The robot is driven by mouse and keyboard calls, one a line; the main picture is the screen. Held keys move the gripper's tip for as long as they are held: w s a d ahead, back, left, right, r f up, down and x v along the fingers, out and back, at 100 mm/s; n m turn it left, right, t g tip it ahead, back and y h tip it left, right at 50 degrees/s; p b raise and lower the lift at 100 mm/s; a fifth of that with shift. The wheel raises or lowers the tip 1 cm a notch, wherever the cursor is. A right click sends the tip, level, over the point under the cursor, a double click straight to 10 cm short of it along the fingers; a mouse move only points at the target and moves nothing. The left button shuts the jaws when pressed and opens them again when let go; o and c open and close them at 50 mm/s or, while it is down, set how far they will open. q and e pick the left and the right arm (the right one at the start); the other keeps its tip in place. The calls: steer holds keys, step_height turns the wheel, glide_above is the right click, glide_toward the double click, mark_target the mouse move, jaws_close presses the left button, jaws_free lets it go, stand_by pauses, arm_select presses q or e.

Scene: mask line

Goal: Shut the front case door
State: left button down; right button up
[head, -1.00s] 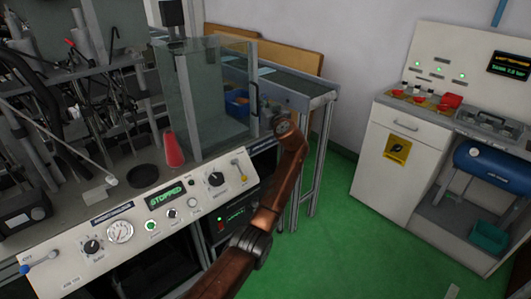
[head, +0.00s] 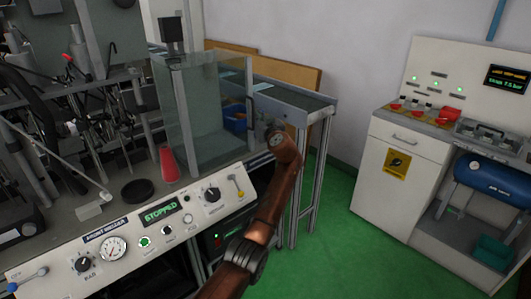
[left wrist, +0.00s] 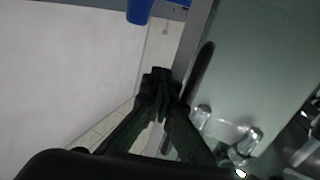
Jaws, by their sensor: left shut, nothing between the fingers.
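The front case is a clear glass box (head: 180,112) on the machine bench in the head view. Its glass front door (head: 215,120) has a dark upright handle (head: 250,112) at the right edge. I cannot tell for sure how far the door stands open. My left gripper (head: 272,137) is just right of the handle, its fingers mostly hidden by my brown arm. In the left wrist view, the shut, empty fingers (left wrist: 159,82) are beside the grey-edged glass panel (left wrist: 245,60) and its dark handle (left wrist: 201,68). Contact is unclear. My right gripper is out of view.
A control panel (head: 120,238) showing STOPPED runs along the bench front. A white cabinet (head: 400,170) stands right, across open green floor.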

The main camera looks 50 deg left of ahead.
arm_select(q)
steer(key=w+d+p, duration=0.1)
steer(key=d+p, duration=0.2)
steer(key=d, duration=1.1)
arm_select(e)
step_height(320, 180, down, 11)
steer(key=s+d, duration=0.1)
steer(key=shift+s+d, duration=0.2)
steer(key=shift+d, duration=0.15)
arm_select(q)
steer(key=shift+w, duration=0.1)
